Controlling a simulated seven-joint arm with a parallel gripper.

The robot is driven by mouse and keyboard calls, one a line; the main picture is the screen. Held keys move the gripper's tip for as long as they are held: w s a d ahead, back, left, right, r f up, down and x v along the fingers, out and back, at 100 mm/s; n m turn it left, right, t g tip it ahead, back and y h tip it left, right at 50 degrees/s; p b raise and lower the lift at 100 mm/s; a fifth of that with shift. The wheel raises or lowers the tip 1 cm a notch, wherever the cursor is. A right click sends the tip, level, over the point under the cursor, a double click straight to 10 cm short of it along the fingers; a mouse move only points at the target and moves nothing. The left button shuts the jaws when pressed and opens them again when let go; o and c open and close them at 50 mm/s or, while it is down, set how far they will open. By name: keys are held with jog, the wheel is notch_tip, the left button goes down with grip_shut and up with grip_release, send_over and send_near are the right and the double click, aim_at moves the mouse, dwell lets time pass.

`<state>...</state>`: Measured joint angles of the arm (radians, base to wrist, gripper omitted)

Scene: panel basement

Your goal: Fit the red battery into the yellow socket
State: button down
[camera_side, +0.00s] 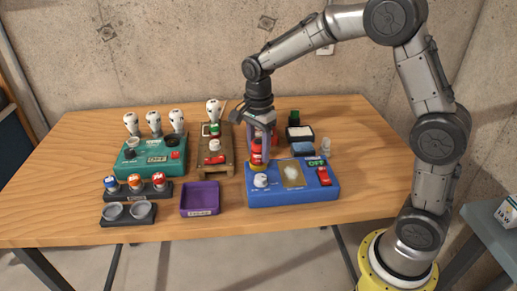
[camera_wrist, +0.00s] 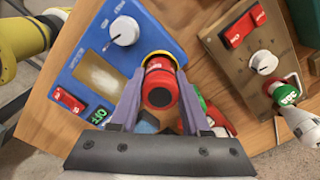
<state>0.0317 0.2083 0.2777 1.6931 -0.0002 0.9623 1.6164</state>
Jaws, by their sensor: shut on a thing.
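The red battery (camera_wrist: 160,88) is between the fingers of my gripper (camera_wrist: 155,105), which is shut on it; it also shows in the side view (camera_side: 257,153). The yellow socket (camera_wrist: 162,56) shows as a ring at the edge of the blue panel (camera_side: 290,193), just beyond the battery in the wrist view. The battery's far end lines up with the ring and covers most of its opening. I cannot tell whether the battery is inside the socket or just above it. In the side view my gripper (camera_side: 261,158) points down at the panel's back left corner.
The blue panel carries a white knob (camera_side: 261,180) and a red switch (camera_side: 323,176). A wooden panel (camera_side: 215,168) stands close on the left, with a green panel (camera_side: 150,158) beyond. A purple tray (camera_side: 200,211) lies in front. Small items stand behind the blue panel.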

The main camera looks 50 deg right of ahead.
aim_at(258, 141)
jog(key=shift+f, duration=0.45)
jog(key=c, duration=0.7)
grip_release()
jog(key=shift+o, duration=0.2)
jog(key=shift+r, duration=0.1)
jog(key=shift+r, duration=5.45)
